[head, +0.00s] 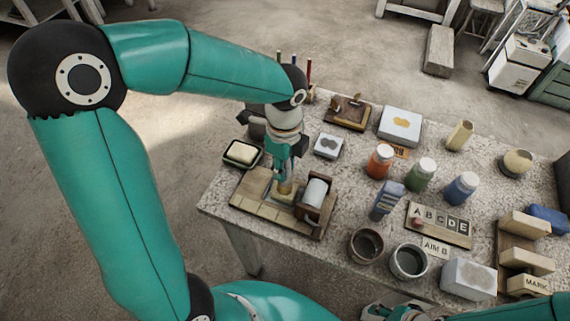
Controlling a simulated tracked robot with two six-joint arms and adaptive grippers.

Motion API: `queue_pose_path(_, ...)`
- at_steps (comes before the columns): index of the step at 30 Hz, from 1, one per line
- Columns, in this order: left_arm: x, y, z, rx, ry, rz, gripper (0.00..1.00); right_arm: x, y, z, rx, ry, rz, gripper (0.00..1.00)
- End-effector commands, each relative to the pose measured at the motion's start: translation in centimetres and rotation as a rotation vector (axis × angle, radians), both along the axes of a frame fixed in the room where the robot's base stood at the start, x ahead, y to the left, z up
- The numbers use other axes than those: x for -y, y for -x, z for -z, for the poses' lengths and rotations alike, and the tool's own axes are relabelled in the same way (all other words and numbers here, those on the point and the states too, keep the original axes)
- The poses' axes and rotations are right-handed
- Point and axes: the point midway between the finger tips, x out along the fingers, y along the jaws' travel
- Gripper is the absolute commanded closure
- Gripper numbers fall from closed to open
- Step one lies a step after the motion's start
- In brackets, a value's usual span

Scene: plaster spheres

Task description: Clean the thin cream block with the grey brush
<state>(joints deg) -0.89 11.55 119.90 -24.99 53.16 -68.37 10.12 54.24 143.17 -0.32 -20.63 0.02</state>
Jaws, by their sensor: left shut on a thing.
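My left gripper (286,178) points down over the wooden board (250,193) at the table's left front. It is shut on a small tan-coloured thing (285,187), mostly hidden by the fingers; I cannot tell whether this is the grey brush. A pale cream block (281,197) lies on the board just under it; I cannot tell whether they touch. A flat whitish block with a yellow stain (401,124) lies farther back. My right gripper (384,312) is only partly in view at the bottom edge, its fingers unclear.
A brown holder with a white cylinder (316,191) stands right beside the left gripper. A dark tray with a pale block (242,153) is to its left. Jars (380,161), two dark cups (366,245) and a lettered board (438,226) crowd the right.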

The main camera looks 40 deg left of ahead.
Motion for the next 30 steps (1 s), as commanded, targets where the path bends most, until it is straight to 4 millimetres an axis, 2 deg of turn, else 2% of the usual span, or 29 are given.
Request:
queue_pose_path(16,0.6,2.2,-0.1,0.001,0.0,0.001,1.0,0.0,0.0,0.4,0.0,0.0,0.0,0.6)
queue_pose_path(25,0.5,2.1,0.0,0.001,0.0,0.0,1.0,0.0,0.0,0.4,0.0,0.0,0.0,0.6)
queue_pose_path(30,0.3,1.2,-0.1,0.0,0.0,-0.001,1.0,0.0,0.0,0.0,0.0,0.0,0.0,0.6)
